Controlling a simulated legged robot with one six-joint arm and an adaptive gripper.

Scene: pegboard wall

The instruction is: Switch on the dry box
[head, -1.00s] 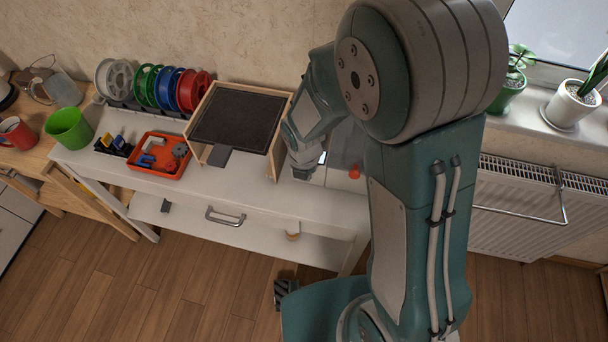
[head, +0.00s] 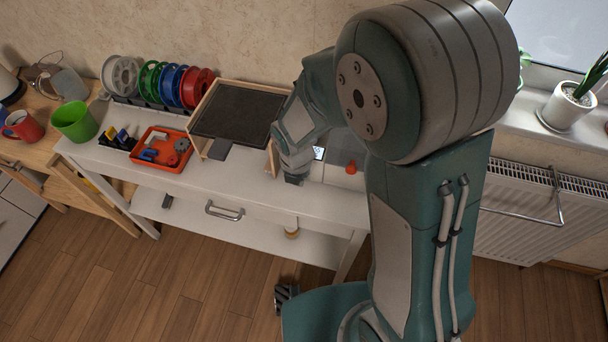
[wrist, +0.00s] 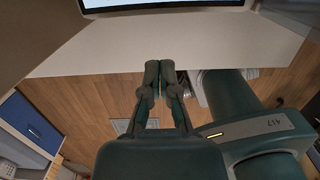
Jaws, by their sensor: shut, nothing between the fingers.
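A pale unit with a small lit display (head: 319,153), probably the dry box, stands on the white table, mostly hidden behind my arm in the head view. An orange part (head: 351,167) shows at its right. In the wrist view a screen edge (wrist: 165,5) crosses the top of the picture. My gripper (head: 295,179) points down near the table's front edge, just left of the display and in front of the wooden frame's right side. In the wrist view its fingers (wrist: 160,68) are together and empty, below the screen edge. I see no switch clearly.
A wooden frame with a dark top (head: 238,113) stands close on the left. Farther left are an orange tray (head: 160,163), several filament spools (head: 165,85) and a green cup (head: 74,122). The table's front strip (head: 235,183) is clear.

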